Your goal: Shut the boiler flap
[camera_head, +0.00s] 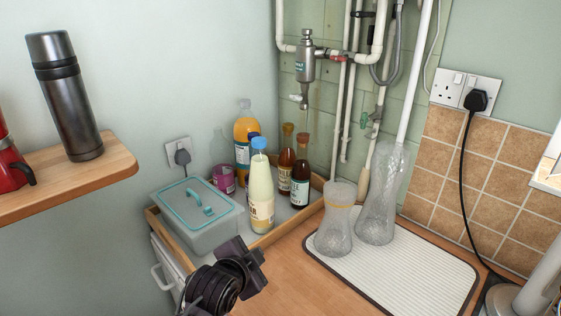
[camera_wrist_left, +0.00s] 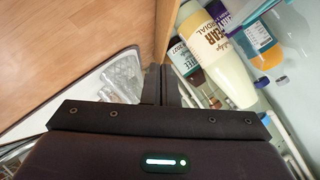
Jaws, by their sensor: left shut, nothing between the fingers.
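I cannot identify the boiler flap for certain in either view. A white panel (camera_head: 172,262) with a curved white handle (camera_head: 159,277) shows below the left end of the wooden tray, partly hidden; I cannot tell if it is the flap. My left gripper (camera_head: 250,262) is in front of the tray, near the counter's front left corner, to the right of that panel and apart from it. In the left wrist view its fingers (camera_wrist_left: 163,78) are together and empty. My right gripper is in neither view.
The wooden tray (camera_head: 310,212) holds a grey lidded box (camera_head: 197,222) and several bottles, including a cream one (camera_head: 261,195). Two clear vases (camera_head: 334,225) (camera_head: 380,200) stand on a ribbed white mat (camera_head: 425,272). A wooden shelf (camera_head: 105,170) with a dark flask (camera_head: 70,105) juts out left. Pipes run up behind.

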